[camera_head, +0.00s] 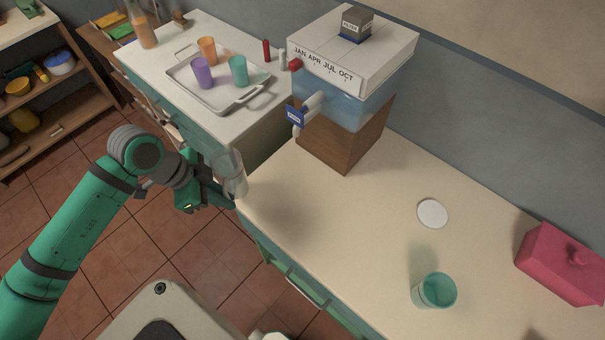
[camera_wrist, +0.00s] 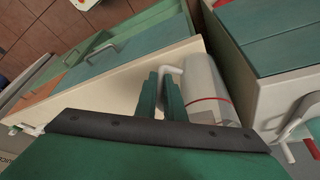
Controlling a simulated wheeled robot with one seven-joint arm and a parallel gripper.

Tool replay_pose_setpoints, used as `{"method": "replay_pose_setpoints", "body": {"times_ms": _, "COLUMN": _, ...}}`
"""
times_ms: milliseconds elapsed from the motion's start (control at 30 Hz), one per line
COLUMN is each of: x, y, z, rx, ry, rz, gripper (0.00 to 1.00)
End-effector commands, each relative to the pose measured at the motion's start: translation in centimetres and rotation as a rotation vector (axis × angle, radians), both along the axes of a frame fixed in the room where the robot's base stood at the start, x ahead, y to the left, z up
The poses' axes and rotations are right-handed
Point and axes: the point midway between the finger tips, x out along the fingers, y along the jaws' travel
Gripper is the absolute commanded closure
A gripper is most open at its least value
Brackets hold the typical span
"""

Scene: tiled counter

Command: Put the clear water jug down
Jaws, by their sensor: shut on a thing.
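The clear water jug (camera_head: 233,172) is at the left end of the near counter, beside the counter's edge in the head view. In the wrist view the jug (camera_wrist: 206,92) shows as a pale cylinder with a red line around it and a handle on its left. My gripper (camera_head: 217,192) is shut on the jug's handle. In the wrist view the two green fingers (camera_wrist: 162,97) are on either side of the handle. The jug's base is partly hidden, and I cannot tell whether it touches anything.
The near counter (camera_head: 330,220) has free room in its middle. A water dispenser (camera_head: 345,95) stands at its back. A white disc (camera_head: 432,213), a teal cup (camera_head: 434,291) and a pink box (camera_head: 562,262) are to the right. A tray (camera_head: 224,100) with cups sits on the far counter.

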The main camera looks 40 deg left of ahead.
Motion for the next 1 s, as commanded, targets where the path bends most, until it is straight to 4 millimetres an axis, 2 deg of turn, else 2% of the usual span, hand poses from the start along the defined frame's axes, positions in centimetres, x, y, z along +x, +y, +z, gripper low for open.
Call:
{"method": "replay_pose_setpoints", "body": {"times_ms": 67, "x": 0.2, "y": -0.1, "z": -0.1, "rx": 0.0, "ry": 0.0, "rz": 0.002, "gripper": 1.0}}
{"method": "replay_pose_setpoints", "body": {"times_ms": 167, "x": 1.5, "y": -1.2, "z": -0.2, "rx": 0.001, "ry": -0.001, "rz": -0.003, "gripper": 1.0}}
{"method": "replay_pose_setpoints", "body": {"times_ms": 700, "x": 11.2, "y": -8.8, "z": -0.1, "rx": 0.001, "ry": -0.001, "rz": -0.004, "gripper": 1.0}}
{"method": "replay_pose_setpoints", "body": {"times_ms": 833, "x": 12.6, "y": -9.9, "z": -0.1, "rx": 0.0, "ry": 0.0, "rz": -0.001, "gripper": 1.0}}
{"method": "replay_pose_setpoints", "body": {"times_ms": 1000, "x": 13.4, "y": -10.5, "z": -0.1, "rx": 0.001, "ry": -0.001, "rz": 0.003, "gripper": 1.0}}
